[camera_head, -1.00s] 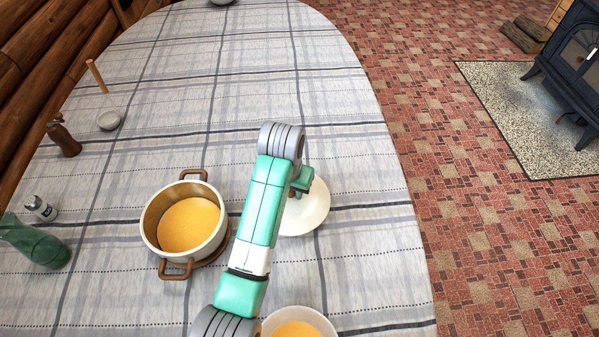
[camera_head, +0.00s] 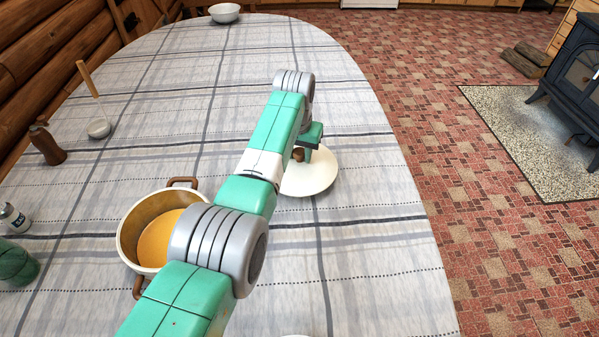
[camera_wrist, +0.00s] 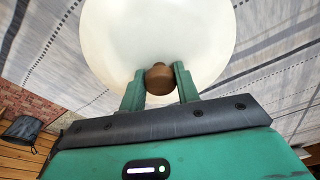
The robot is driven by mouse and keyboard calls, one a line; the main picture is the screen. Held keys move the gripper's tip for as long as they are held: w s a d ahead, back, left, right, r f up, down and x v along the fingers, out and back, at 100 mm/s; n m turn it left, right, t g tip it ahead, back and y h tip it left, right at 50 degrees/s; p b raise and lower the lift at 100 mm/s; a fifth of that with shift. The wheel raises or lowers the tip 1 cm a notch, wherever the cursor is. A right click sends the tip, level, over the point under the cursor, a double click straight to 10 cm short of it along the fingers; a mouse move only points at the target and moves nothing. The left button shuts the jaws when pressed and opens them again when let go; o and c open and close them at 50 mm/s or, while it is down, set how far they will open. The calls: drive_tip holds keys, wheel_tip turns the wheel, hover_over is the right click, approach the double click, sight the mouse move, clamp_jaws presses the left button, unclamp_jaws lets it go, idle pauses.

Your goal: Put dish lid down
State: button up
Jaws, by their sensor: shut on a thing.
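The dish lid (camera_head: 315,178) is a round cream-white disc with a brown knob (camera_head: 298,154). It shows to the right of the pot, on or just above the tablecloth; I cannot tell whether it touches. My gripper (camera_head: 306,150) is shut on the knob. In the wrist view, the two green fingers of my gripper (camera_wrist: 159,82) stand on either side of the brown knob (camera_wrist: 160,76), with the lid (camera_wrist: 160,30) spread beyond them. The cream pot (camera_head: 128,228) with brown handles holds orange-yellow food (camera_head: 158,238) and is uncovered. My arm hides its right side.
The plaid-covered table (camera_head: 380,270) is clear around the lid, with its edge to the right. A bowl (camera_head: 224,13) stands at the far end. A brown bottle (camera_head: 46,145), a shaker (camera_head: 13,217), a wooden-handled utensil (camera_head: 88,80) and a green glass item (camera_head: 16,264) stand left.

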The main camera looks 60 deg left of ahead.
sight(299, 160)
drive_tip(key=shift+w+a, duration=0.1)
drive_tip(key=shift+a+f+b, duration=0.1)
drive_tip(key=shift+f+b, duration=0.1)
drive_tip(key=shift+b, duration=0.5)
wheel_tip(299, 160, down, 3)
drive_tip(key=b, duration=0.2)
drive_tip(key=shift+w+a+f+b, duration=0.1)
drive_tip(key=shift+b, duration=0.25)
drive_tip(key=shift+f, duration=0.15)
drive_tip(key=shift+r, duration=0.2)
drive_tip(key=o, duration=1)
drive_tip(key=shift+f, duration=0.2)
drive_tip(key=shift+o, duration=0.2)
